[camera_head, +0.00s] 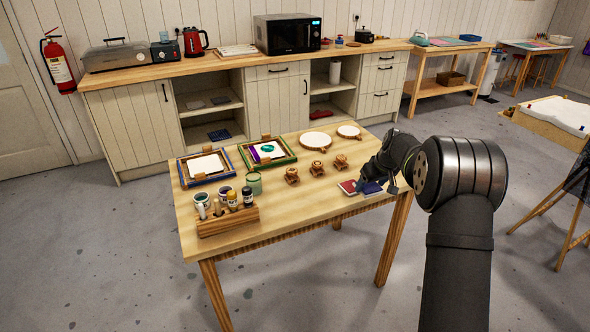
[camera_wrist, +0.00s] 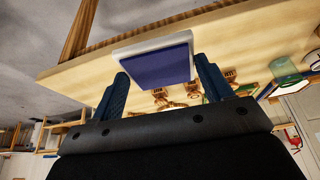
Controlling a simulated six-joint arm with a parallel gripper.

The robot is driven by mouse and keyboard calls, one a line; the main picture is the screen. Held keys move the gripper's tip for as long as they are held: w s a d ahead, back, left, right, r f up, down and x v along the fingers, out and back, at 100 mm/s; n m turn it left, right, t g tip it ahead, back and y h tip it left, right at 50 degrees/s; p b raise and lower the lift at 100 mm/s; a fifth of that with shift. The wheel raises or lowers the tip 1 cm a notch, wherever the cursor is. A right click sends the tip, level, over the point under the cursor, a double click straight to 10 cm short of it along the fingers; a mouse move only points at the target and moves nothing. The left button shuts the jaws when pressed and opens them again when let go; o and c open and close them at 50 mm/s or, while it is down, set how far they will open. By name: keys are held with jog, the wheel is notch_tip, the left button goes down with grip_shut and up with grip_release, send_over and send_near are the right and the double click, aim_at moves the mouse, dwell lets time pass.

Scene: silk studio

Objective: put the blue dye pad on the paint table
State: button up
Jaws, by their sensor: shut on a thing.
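The blue dye pad (camera_wrist: 155,60), a flat dark blue block with a pale rim, sits between my two fingers in the wrist view. In the head view, the blue pad (camera_head: 372,188) shows at the right front of the wooden table (camera_head: 300,217), partly hidden by my gripper (camera_head: 379,181). My gripper is shut on the pad. I cannot tell whether the pad touches the tabletop or is just above it.
Wooden stamps (camera_head: 317,168), two round hoops (camera_head: 315,140), two framed screens (camera_head: 267,150) and a rack of bottles (camera_head: 227,219) stand on the same table. Its front middle is clear. A long counter (camera_head: 230,65) runs behind. More tables stand at the back right (camera_head: 450,48).

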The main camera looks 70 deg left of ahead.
jog(key=shift+n, duration=0.3)
jog(key=s+a, duration=0.2)
jog(key=s, duration=0.1)
jog(key=shift+s+a+f, duration=0.1)
jog(key=shift+a+f, duration=0.25)
jog(key=shift+a, duration=0.05)
send_over(325, 201)
jog(key=d, duration=0.2)
notch_tip(325, 201, down, 6)
jog(key=shift+a+f, duration=0.1)
jog(key=shift+a, duration=0.05)
jog(key=shift+f, duration=2)
jog(key=shift+f, duration=0.2)
jog(key=o, duration=1)
jog(key=shift+r, duration=0.1)
jog(key=v, duration=1.2)
